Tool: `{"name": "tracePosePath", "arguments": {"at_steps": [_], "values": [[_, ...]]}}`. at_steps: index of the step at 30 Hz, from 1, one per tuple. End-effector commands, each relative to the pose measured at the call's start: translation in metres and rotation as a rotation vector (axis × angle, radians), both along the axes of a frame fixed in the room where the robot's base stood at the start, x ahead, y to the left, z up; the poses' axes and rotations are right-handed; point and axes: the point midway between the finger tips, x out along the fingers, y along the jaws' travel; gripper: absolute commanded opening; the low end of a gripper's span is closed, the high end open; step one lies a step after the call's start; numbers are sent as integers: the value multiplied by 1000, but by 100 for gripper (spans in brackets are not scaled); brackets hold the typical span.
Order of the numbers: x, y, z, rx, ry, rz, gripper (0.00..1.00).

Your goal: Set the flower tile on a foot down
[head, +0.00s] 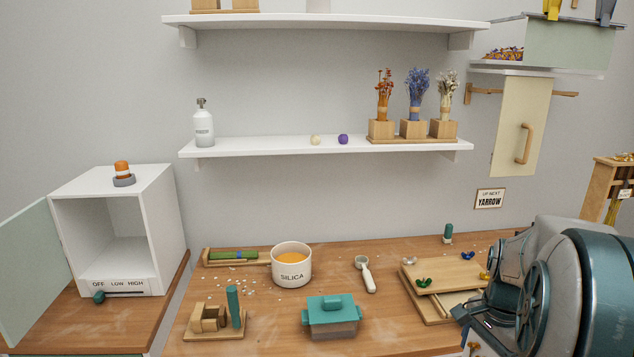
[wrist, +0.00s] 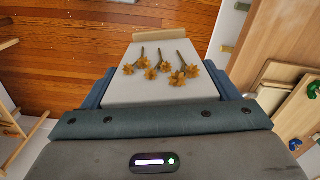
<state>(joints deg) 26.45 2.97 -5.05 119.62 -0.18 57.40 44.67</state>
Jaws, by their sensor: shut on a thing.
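A pale grey-white flower tile (wrist: 150,93) shows in the wrist view with several orange-yellow flowers (wrist: 163,68) lying on it, their stems pointing to its far end. A light wooden strip (wrist: 160,36) runs along that far end. My gripper (wrist: 162,82) is shut on the tile, one blue-grey finger at each side. The tile is above the wooden floor, left of the bench edge in that view. In the head view my arm at the lower right hides that area, and I cannot make out the tile there. I cannot tell which thing is the foot.
The bench (head: 400,330) holds a silica pot (head: 291,270), a teal-lidded box (head: 330,317), a white scoop (head: 365,273), a wooden stand (head: 215,320) and stacked boards with clips (head: 440,280). A white open-doored oven (head: 118,225) stands left. A wooden rack (wrist: 20,125) stands on the floor.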

Motion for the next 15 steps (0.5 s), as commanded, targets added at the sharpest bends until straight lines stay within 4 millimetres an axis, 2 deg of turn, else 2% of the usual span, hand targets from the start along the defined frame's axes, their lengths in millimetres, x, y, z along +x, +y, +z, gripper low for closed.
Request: {"name": "tracePosePath", "arguments": {"at_steps": [8,11,15], "values": [[44,35,-48,-1,10,316,54],[65,58,-75,0,14,490,54],[92,102,-121,2,13,780,54]]}}
